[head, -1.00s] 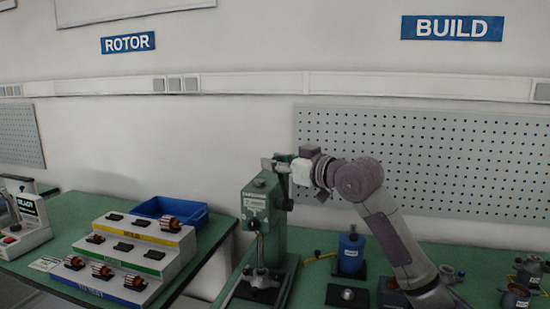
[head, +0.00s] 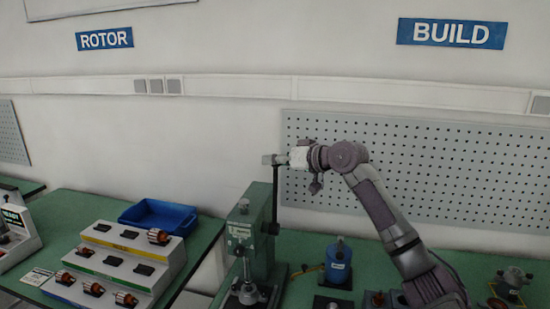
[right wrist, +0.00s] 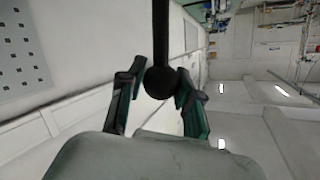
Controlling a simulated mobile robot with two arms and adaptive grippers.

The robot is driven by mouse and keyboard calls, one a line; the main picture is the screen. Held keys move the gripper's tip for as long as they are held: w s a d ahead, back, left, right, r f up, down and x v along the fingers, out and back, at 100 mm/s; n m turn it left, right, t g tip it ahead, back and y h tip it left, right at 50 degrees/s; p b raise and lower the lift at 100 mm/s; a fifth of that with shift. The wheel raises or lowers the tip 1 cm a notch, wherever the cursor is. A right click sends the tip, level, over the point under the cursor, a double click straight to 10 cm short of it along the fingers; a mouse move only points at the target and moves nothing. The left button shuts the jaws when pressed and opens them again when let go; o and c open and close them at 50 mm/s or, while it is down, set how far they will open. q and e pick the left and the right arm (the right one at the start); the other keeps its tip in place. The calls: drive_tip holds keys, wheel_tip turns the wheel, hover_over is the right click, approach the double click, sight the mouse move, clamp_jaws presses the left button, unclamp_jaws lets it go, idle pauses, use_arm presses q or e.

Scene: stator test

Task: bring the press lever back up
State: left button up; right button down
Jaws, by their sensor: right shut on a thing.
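The green arbor press (head: 257,256) stands on the green bench. Its dark lever (head: 275,195) points almost straight up from the pivot on the press's right side. My right gripper (head: 274,160) is at the top of the lever, above the press head. In the right wrist view the lever's round black knob (right wrist: 160,83) sits between the two fingers, with the rod running up out of the picture. The right gripper is shut on this knob. My left gripper is in neither view.
A blue pot (head: 338,262) stands right of the press, below my right arm. A stepped rack (head: 150,250) with rotors and a blue bin (head: 158,215) are on the left bench. A perforated panel (head: 440,170) is on the wall behind the arm.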

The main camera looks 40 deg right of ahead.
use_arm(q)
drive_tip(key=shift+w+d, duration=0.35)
use_arm(e)
drive_tip(key=shift+w+d, duration=0.25)
drive_tip(key=shift+d, duration=0.15)
drive_tip(key=c, duration=0.9)
unclamp_jaws()
drive_tip(key=shift+f, duration=0.1)
drive_tip(key=shift+c, duration=0.2)
drive_tip(key=shift+o, duration=0.8)
drive_tip(key=shift+w+d+f, duration=0.1)
drive_tip(key=shift+d, duration=0.05)
drive_tip(key=shift+s, duration=0.2)
drive_tip(key=v, duration=1.1)
drive_tip(key=shift+s+r, duration=0.2)
drive_tip(key=shift+s, duration=0.05)
drive_tip(key=shift+d, duration=0.15)
